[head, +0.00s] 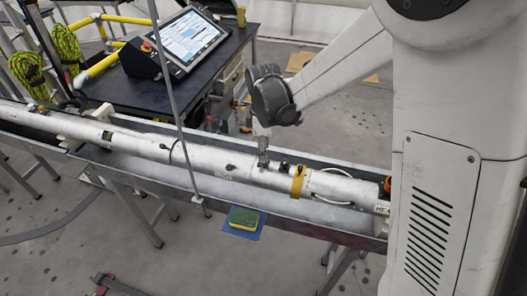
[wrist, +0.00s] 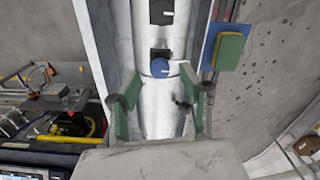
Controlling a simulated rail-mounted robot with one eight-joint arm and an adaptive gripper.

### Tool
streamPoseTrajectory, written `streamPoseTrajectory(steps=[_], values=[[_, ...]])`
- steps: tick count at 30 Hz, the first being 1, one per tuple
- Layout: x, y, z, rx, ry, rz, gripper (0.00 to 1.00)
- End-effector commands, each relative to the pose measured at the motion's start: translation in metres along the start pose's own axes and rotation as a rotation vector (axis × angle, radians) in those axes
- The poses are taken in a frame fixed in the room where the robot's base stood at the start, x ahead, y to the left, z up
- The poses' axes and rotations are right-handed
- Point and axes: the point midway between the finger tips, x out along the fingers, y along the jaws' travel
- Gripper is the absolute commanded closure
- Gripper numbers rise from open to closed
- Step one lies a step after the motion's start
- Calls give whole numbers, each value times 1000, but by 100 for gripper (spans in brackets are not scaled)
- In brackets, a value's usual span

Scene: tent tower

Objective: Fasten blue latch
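The blue latch (wrist: 160,68) is a round blue piece on the white tube (wrist: 142,36). It lies just beyond the fingertips in the wrist view, roughly centred between them. My gripper (wrist: 164,92) is open, with green-padded fingers spread to either side of the tube and nothing between the pads but the tube behind. In the head view my gripper (head: 263,158) hangs over the tube (head: 215,160), left of a yellow band. I cannot make out the blue latch there.
The tube lies in a long metal trough (head: 290,207). A thin upright pole (head: 176,100) stands left of my gripper. A bench with a tablet (head: 190,38) stands behind.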

Motion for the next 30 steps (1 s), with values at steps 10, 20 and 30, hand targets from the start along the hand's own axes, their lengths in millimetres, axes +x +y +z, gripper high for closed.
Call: streamPoseTrajectory(steps=[10,20,30], values=[[22,0,0,0,0,0,60],[23,0,0,0,0,0,72],[23,0,0,2,0,0,100]])
